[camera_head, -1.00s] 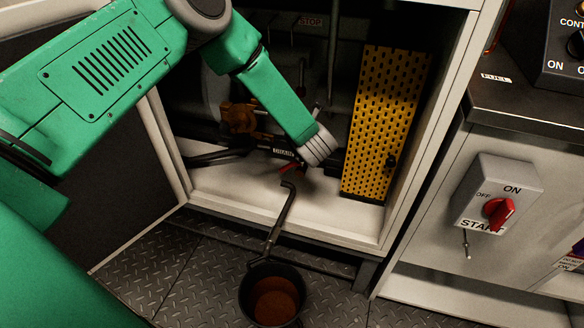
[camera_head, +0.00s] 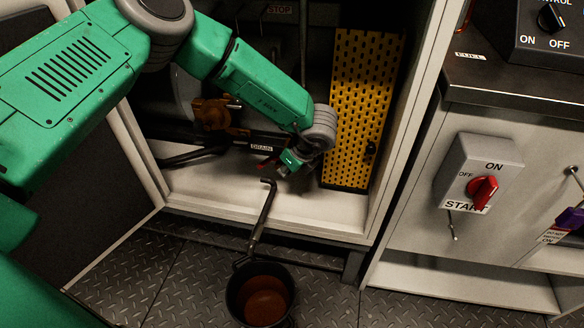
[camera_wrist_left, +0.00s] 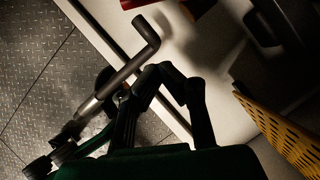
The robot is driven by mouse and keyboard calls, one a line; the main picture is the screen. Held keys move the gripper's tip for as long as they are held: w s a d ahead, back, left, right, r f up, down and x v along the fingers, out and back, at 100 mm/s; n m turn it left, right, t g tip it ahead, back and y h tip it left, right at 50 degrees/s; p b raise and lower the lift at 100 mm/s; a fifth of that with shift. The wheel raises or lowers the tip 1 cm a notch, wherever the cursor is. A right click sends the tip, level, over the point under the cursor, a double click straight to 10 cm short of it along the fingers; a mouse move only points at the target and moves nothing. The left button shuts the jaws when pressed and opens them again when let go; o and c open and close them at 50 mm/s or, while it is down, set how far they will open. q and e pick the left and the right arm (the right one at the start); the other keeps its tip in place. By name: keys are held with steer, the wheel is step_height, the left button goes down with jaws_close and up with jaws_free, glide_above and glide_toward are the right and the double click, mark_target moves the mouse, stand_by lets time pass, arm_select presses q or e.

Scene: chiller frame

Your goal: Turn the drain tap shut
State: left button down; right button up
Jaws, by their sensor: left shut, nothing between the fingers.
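The drain tap's red handle (camera_head: 265,164) shows in the head view just below the DRAIN label, partly hidden by my gripper. In the left wrist view, a red part (camera_wrist_left: 133,3) at the top edge is probably this handle. My left gripper (camera_head: 279,170) is close to the right of the handle in the head view; I cannot tell whether it touches it. In the left wrist view its dark fingers (camera_wrist_left: 162,70) meet at the tips with nothing between them. My right gripper is in neither view.
A bent pipe (camera_head: 267,205) rises below the tap, above a bucket (camera_head: 237,300) of brown liquid on the tread-plate floor. It also shows close to the fingers in the wrist view (camera_wrist_left: 122,75). A yellow perforated panel (camera_head: 360,110) stands to the right.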

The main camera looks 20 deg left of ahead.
mark_target(271, 160)
arm_select(q)
steer(key=a, duration=0.1)
steer(key=w+a+f+b, duration=0.1)
steer(key=a, duration=0.1)
steer(key=a+f+b, duration=0.1)
steer(key=shift+w+a+f, duration=0.15)
steer(key=shift+w+a, duration=0.05)
steer(key=shift+a, duration=0.35)
steer(key=shift+w+r, duration=0.1)
steer(key=shift+r, duration=0.15)
steer(key=shift+a, duration=0.2)
steer(key=shift+a+m+p, duration=0.2)
steer(key=shift+m+p, duration=0.15)
steer(key=shift+m, duration=0.05)
